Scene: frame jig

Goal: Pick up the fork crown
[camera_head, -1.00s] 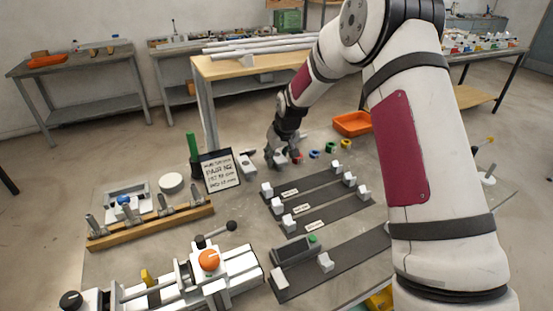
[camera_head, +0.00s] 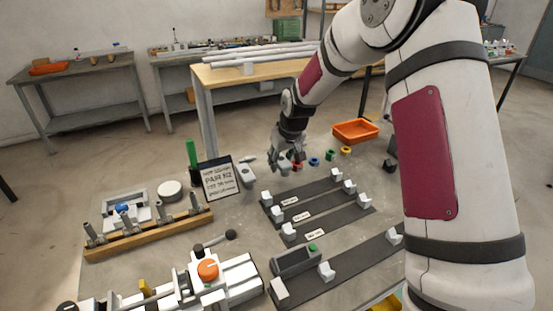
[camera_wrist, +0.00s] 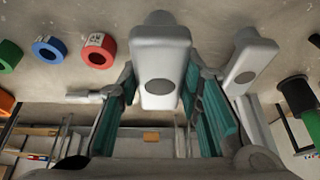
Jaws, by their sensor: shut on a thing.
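The fork crown (camera_wrist: 160,62) is a pale grey piece with a rounded block shape and a dark oval on its face. In the wrist view it sits between the teal finger pads of my gripper (camera_wrist: 160,95), which is shut on it. In the head view my gripper (camera_head: 288,153) is low over the table's far side, and the piece (camera_head: 284,167) shows partly under the fingers. I cannot tell whether it touches the table. A second similar grey piece (camera_wrist: 250,62) is just right of the fingers in the wrist view; it also shows in the head view (camera_head: 246,175).
Red (camera_head: 298,166), blue (camera_head: 314,162), green (camera_head: 330,155) and orange (camera_head: 346,151) rings lie right of my gripper. An orange bin (camera_head: 355,132) is behind them. A sign (camera_head: 219,179) and a green cylinder (camera_head: 191,153) stand left. Dark rails with white blocks (camera_head: 320,201) lie nearer.

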